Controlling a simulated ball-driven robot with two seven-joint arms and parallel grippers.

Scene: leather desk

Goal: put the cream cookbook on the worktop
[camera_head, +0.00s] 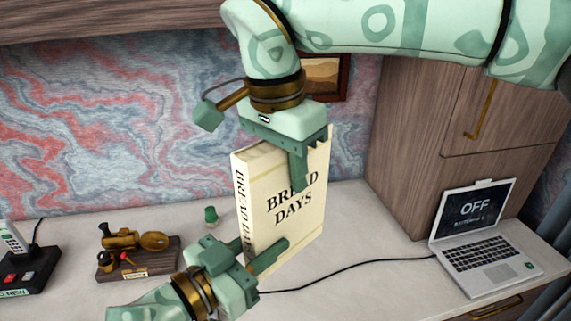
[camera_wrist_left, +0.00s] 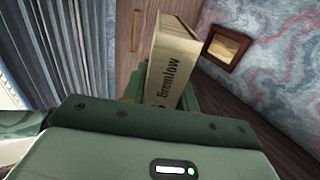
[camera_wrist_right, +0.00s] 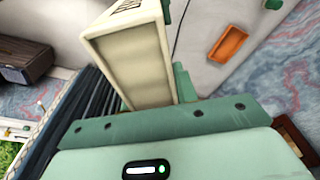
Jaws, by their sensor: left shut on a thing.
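The cream cookbook (camera_head: 285,215), with "BREAD DAYS" on its cover, is upright, slightly tilted, in front of the back wall. I cannot tell whether its lower edge touches the white worktop (camera_head: 360,220). My left gripper (camera_head: 268,255) is shut on the book's lower part, one finger across the cover. The book's spine stands up in the left wrist view (camera_wrist_left: 172,70). My right gripper (camera_head: 300,165) is at its upper edge, one finger in front of the cover and the other hidden. In the right wrist view the book (camera_wrist_right: 130,60) stands against a finger; whether it is gripped is unclear.
A laptop (camera_head: 478,240) stands at the right, with a black cable (camera_head: 350,265) running left. A wooden stand with brass pieces (camera_head: 138,258) and a black switch box (camera_head: 25,270) are at the left. A small green item (camera_head: 211,215) is behind. A wooden cabinet (camera_head: 420,150) is at the back right.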

